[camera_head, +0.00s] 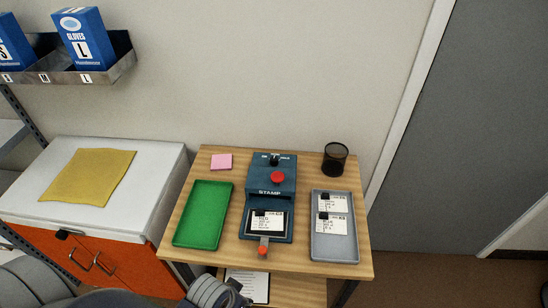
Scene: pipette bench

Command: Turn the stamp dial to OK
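The blue stamp machine (257,185) stands in the middle of the wooden table, with "STAMP" on its front. The stamp dial (275,160) is a small black knob on its top, at the back. Small labels sit on both sides of the dial. They are too small to read surely, and I cannot tell which one the knob points to. A red button (278,177) is in front of the dial. A card lies in the stamp bed. My grey arm shows at the bottom edge, with a dark end part; its fingers are not clear. My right gripper is not in view.
A green tray (184,241) is left of the stamp, and a grey tray (354,254) with two cards is on the right. An orange-red knob (263,251) sticks out in front. A pink pad (221,162) and a black mesh cup (335,159) stand at the back.

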